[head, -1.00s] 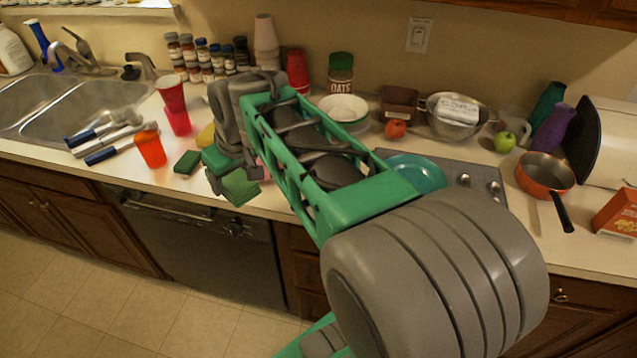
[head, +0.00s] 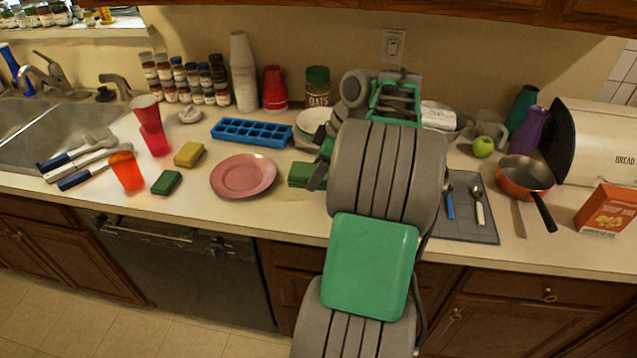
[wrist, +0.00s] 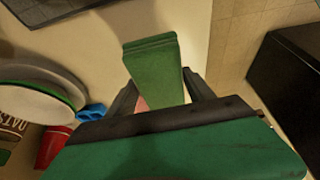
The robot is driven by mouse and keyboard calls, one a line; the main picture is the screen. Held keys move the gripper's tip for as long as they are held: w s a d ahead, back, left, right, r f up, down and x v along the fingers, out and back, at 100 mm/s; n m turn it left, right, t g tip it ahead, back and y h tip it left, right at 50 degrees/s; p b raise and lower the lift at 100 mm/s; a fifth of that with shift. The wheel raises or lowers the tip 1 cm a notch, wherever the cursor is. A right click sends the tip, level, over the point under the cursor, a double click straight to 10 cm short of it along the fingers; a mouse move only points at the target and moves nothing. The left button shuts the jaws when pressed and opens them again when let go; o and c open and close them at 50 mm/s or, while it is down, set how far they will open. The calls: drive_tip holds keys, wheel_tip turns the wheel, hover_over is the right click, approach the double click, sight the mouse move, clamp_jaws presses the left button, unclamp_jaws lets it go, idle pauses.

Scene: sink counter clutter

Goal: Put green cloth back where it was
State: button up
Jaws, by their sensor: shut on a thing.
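The green cloth (head: 301,174) is a folded, layered block just right of the pink plate in the head view. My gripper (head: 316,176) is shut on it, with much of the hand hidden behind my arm. In the wrist view the cloth (wrist: 152,72) sticks out from between the two dark fingers of my gripper (wrist: 163,92), over pale counter. I cannot tell whether the cloth touches the counter.
A pink plate (head: 243,176) and a blue ice tray (head: 252,132) lie to the left. A white bowl (head: 312,121) and the oats jar (head: 317,88) stand behind. A grey mat (head: 466,228) with cutlery lies to the right. My arm hides the counter between.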

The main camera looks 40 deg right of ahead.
sight(319, 194)
drive_tip(key=d+f, duration=0.1)
drive_tip(key=f, duration=0.1)
drive_tip(key=w+f, duration=0.1)
drive_tip(key=f, duration=0.1)
drive_tip(key=w+d+f, duration=0.1)
drive_tip(key=f, duration=0.2)
drive_tip(key=shift+w+d+p, duration=0.25)
drive_tip(key=shift+d+p, duration=0.1)
drive_tip(key=shift+p, duration=0.05)
drive_tip(key=shift+f, duration=0.4)
drive_tip(key=shift+f, duration=0.25)
drive_tip(key=o, duration=1.2)
drive_tip(key=shift+r, duration=0.15)
